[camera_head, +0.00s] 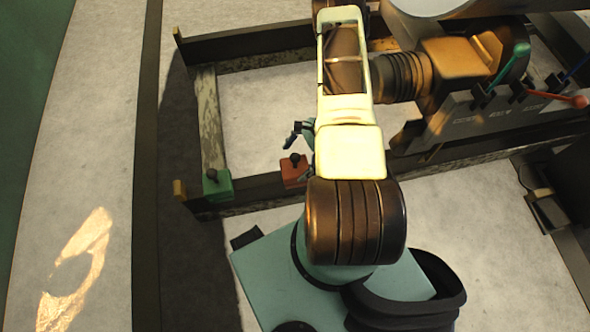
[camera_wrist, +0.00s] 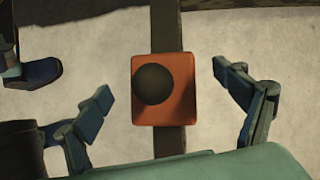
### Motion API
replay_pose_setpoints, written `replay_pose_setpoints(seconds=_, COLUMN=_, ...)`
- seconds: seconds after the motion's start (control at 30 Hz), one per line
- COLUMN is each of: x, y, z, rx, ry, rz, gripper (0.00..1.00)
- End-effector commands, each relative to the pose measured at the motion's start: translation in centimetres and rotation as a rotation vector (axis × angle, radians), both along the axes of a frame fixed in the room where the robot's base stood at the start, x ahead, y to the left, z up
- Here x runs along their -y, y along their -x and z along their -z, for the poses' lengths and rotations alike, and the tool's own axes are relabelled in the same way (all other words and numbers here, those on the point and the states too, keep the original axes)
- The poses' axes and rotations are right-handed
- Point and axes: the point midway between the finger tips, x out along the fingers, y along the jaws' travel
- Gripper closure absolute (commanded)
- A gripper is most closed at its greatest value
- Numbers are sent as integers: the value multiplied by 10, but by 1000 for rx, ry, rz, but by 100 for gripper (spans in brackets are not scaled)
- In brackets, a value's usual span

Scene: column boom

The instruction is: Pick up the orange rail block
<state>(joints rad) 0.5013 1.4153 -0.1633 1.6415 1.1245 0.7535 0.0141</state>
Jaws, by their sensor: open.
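The orange rail block (camera_head: 293,173) sits on the near dark rail in the head view, with a dark round knob on top. In the wrist view the orange rail block (camera_wrist: 178,108) lies between the two spread fingers, with clear gaps on both sides. My gripper (camera_wrist: 170,88) is open and empty in the wrist view. In the head view my gripper (camera_head: 302,150) shows only partly, beside my arm and close to the block. My arm hides the rest of it.
A green block (camera_head: 217,184) with a dark knob sits at the rail's left corner. A panel (camera_head: 475,118) with green, red and blue levers stands to the right. Pale floor (camera_head: 265,105) is free inside the rail frame. A yellow end piece (camera_head: 179,190) marks the rail's left end.

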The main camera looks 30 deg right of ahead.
Motion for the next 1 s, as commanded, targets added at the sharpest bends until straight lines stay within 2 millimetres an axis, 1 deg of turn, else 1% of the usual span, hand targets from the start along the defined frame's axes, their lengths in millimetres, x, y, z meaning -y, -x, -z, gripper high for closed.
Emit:
replay_pose_setpoints(seconds=0.3, x=-26, y=-5, z=36, rx=-1, ry=-1, rz=-3, gripper=10)
replay_pose_setpoints(seconds=0.4, x=-29, y=-5, z=39, rx=0, ry=0, rz=-1, gripper=10)
replay_pose_setpoints(seconds=0.57, x=-28, y=-5, z=38, rx=1, ry=0, rz=-1, gripper=10)
replay_pose_setpoints(seconds=0.67, x=-28, y=-5, z=38, rx=0, ry=0, rz=-1, gripper=20)
replay_pose_setpoints(seconds=1.0, x=-28, y=-5, z=38, rx=0, ry=0, rz=-1, gripper=58)
